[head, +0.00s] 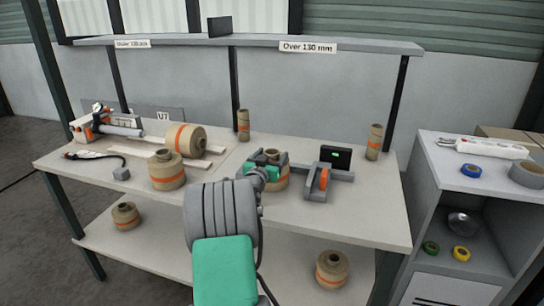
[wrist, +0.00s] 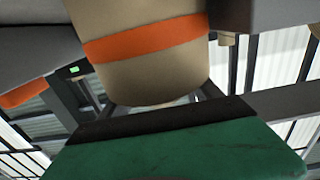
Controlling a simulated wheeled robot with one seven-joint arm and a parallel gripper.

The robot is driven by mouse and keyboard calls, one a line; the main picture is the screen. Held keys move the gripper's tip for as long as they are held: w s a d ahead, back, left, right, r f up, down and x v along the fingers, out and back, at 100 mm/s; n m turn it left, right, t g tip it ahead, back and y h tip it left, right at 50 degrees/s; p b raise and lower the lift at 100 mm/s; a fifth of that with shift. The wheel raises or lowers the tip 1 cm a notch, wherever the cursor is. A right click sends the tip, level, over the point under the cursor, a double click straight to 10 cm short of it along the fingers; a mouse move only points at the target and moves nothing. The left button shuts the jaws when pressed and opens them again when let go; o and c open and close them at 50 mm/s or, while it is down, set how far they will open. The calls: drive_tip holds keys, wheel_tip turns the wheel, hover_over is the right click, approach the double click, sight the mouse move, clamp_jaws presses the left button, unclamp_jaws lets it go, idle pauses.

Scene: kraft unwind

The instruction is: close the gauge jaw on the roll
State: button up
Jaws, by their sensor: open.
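The gauge stands on the bench, with a grey rail (head: 341,175) and a grey jaw block (head: 314,190) bearing an orange part (head: 324,179). Its dark display (head: 335,157) shows green. A brown kraft roll (head: 281,183) with an orange band stands at the gauge, left of the jaw block and apart from it. My gripper (head: 266,172) is open beside the roll and partly hides it. In the wrist view the roll (wrist: 150,75) fills the upper middle, above a green finger (wrist: 180,150). Grey gauge parts show on both sides. The fingertips' contact is unclear.
More rolls stand on the bench, including one at left (head: 167,173), a lying one (head: 186,140) and a thin one at right (head: 374,142). An overhead shelf (head: 250,41) spans the back. A side cabinet (head: 455,178) stands at right. The bench's right front is clear.

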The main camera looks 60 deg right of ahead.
drive_tip(key=s+a+b, duration=0.1)
drive_tip(key=a, duration=0.6)
drive_tip(key=shift+a, duration=0.4)
